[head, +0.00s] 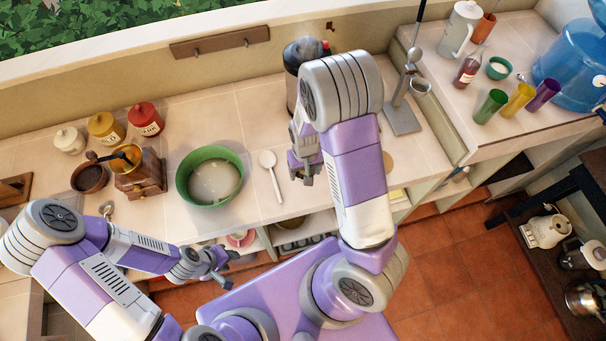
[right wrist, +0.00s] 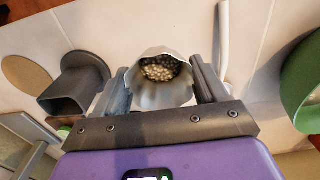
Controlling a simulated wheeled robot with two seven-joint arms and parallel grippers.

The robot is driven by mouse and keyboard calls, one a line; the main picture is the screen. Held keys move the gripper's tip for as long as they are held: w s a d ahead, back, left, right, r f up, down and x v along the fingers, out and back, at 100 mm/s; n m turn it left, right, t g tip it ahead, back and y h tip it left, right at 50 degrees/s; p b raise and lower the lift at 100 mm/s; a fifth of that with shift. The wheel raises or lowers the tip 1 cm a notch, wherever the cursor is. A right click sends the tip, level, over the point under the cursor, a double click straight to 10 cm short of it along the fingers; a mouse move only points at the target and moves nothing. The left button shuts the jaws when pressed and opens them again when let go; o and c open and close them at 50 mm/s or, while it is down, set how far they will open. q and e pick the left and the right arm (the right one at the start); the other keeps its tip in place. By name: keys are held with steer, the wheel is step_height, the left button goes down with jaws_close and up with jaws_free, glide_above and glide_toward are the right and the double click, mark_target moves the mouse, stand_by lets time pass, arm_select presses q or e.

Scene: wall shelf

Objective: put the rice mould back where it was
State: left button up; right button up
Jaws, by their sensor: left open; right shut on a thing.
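A pale grey fluted cup, which looks like the rice mould (right wrist: 145,93), shows in the right wrist view with its mouth tilted and small beady grains inside. My right gripper (right wrist: 160,92) is shut on it, one finger on each side. In the head view my right gripper (head: 305,172) is over the counter, right of the white spoon (head: 271,172); the cup is not clear there, hidden by the gripper and arm. My left gripper (head: 226,268) is open and empty, low in front of the counter's edge.
A green bowl (head: 187,192) with whitish contents stands left of the spoon. A dark grey square holder (right wrist: 85,80) and a tan disc (right wrist: 27,80) are left of the cup in the right wrist view. A metal stand (head: 403,120) is at the right. Counter (head: 255,115) behind the spoon is clear.

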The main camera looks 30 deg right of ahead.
steer(key=shift+w+f, duration=0.15)
steer(key=shift+f, duration=0.65)
step_height(320, 180, down, 3)
steer(key=shift+f, duration=0.2)
steer(key=shift+f+b, duration=0.1)
steer(key=shift+b, duration=0.25)
steer(key=o, duration=0.7)
steer(key=shift+f, duration=0.1)
steer(key=shift+c, duration=0.2)
steer(key=o, duration=0.4)
steer(key=shift+o, duration=0.2)
